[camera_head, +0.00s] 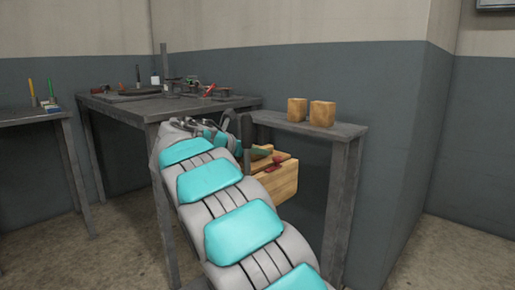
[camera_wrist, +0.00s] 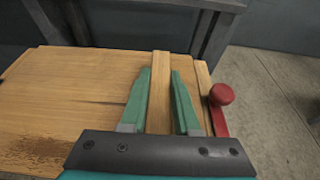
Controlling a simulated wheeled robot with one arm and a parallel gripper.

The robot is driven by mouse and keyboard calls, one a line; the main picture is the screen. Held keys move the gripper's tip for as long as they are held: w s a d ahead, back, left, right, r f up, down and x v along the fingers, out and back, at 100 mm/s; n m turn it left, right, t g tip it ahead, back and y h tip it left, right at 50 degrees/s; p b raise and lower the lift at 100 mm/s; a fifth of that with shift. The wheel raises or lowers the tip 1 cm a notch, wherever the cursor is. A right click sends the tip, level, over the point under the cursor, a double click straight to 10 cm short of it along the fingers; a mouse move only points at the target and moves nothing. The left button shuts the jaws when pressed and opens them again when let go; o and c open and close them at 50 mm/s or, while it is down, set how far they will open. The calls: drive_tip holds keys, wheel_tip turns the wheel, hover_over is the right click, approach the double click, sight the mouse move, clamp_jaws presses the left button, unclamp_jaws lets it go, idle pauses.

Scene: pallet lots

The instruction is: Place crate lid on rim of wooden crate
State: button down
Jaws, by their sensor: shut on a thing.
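The wooden crate (camera_head: 282,185) shows past my arm in the head view, its front side facing right; what it stands on is hidden. The crate lid (camera_wrist: 85,92) is a flat wooden panel with a raised wooden bar, filling the left of the wrist view. My gripper (camera_wrist: 160,85) has its two green fingers shut on this bar, one on each side. It also shows at the crate's top in the head view (camera_head: 262,152). A red knob on a red lever (camera_wrist: 221,96) sits at the right edge. I cannot tell whether the lid touches the crate's rim.
A grey shelf (camera_head: 300,124) behind the crate bears two wooden blocks (camera_head: 309,111). A dark workbench (camera_head: 130,105) with tools stands behind my arm. Another table (camera_head: 30,115) is at the far left. The floor (camera_head: 440,255) at right is clear.

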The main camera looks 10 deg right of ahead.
drive_tip(key=c, duration=0.6)
unclamp_jaws()
drive_tip(key=shift+c, duration=0.2)
drive_tip(key=shift+r+b, duration=0.2)
drive_tip(key=shift+b, duration=0.1)
drive_tip(key=p+v, duration=0.2)
drive_tip(key=v, duration=1)
drive_tip(key=shift+r, duration=0.4)
